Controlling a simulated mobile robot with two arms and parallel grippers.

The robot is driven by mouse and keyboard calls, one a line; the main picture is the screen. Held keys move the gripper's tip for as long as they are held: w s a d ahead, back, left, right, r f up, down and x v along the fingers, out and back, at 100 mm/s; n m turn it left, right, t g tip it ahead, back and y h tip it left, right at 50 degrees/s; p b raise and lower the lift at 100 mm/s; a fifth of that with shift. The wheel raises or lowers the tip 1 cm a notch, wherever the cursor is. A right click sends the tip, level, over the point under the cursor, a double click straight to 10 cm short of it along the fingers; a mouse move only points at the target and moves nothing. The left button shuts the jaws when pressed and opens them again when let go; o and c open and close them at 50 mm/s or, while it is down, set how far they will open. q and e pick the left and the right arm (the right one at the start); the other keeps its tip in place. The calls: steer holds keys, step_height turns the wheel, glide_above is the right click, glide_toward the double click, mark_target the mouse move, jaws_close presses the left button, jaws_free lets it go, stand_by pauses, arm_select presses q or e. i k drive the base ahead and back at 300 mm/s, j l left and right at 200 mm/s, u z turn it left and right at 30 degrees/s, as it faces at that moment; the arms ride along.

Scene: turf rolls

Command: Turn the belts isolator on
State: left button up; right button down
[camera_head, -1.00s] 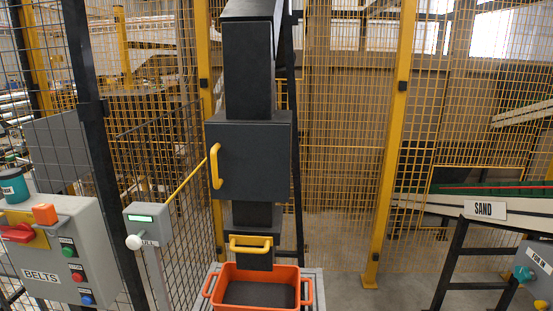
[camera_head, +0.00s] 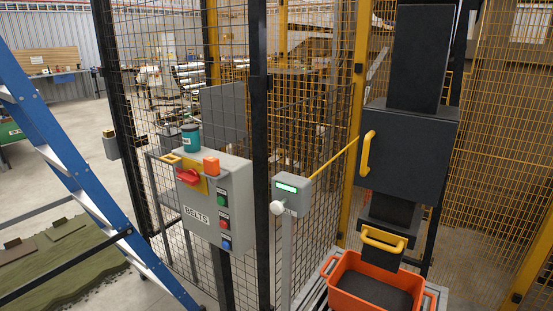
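The belts isolator is a red rotary handle (camera_head: 187,176) on a yellow plate, on the front of a grey control box (camera_head: 232,190) labelled BELTS, left of centre in the head view. The handle lies roughly level, tilted slightly. An orange block (camera_head: 211,166) sits at the box's upper front beside the handle. Green, red and blue buttons run down the box's right side. A teal tub (camera_head: 191,139) stands on top of the box. Neither of my grippers shows in the head view.
A blue ladder (camera_head: 75,165) leans across the left, in front of green turf (camera_head: 60,255). A grey post box with a white knob (camera_head: 290,195) stands right of the panel. Black mesh fence is behind it. An orange crate (camera_head: 340,270) sits under a dark machine (camera_head: 405,150).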

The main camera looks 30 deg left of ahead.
mark_target(191, 177)
steer(key=u, duration=1.5)
